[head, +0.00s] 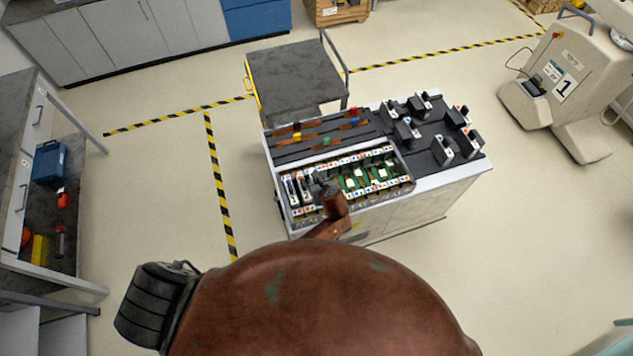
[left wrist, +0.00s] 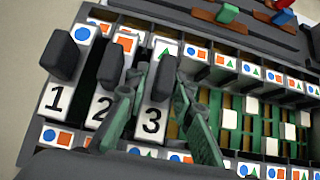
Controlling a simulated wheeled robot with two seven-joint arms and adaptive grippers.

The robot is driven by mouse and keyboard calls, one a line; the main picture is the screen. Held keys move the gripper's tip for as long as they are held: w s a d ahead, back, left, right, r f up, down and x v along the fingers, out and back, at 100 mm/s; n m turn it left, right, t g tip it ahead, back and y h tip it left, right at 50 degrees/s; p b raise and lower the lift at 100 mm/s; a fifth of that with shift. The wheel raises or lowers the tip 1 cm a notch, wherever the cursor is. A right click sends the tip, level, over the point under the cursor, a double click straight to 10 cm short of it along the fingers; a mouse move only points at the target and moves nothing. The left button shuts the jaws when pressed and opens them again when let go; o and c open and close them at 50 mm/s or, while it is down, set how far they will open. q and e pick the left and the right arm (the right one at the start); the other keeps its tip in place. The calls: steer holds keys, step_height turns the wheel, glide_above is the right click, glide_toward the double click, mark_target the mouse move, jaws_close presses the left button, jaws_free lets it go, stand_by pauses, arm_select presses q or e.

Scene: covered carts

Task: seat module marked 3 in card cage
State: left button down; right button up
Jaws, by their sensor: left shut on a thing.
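The card cage (head: 343,205) is an open rack along the near side of the cart. In the left wrist view its rails (left wrist: 248,70) carry coloured shape labels. Module 3 (left wrist: 152,122), white-faced with a dark handle, is at the cage beside module 2 (left wrist: 100,106) and module 1 (left wrist: 57,98). My left gripper (left wrist: 160,85) has green fingers on both sides of module 3's handle and is shut on it. In the head view this gripper (head: 326,192) is over the cage's left part. Module 3's lower end is hidden, so I cannot tell its depth. My right gripper is not in view.
Several dark modules stand on the right of the cart top (head: 433,128). Coloured pieces lie in brown-marked slots (head: 310,142) behind the cage. Green boards (left wrist: 232,121) with white blocks show right of module 3. A dark-topped trolley (head: 293,72) stands behind the cart.

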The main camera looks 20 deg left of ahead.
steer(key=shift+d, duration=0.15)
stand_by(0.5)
arm_select(q)
steer(key=c, duration=1.6)
jaws_free()
steer(key=shift+f, duration=0.1)
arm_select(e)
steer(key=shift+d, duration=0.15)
arm_select(q)
steer(key=shift+f, duration=0.1)
steer(key=v, duration=1.2)
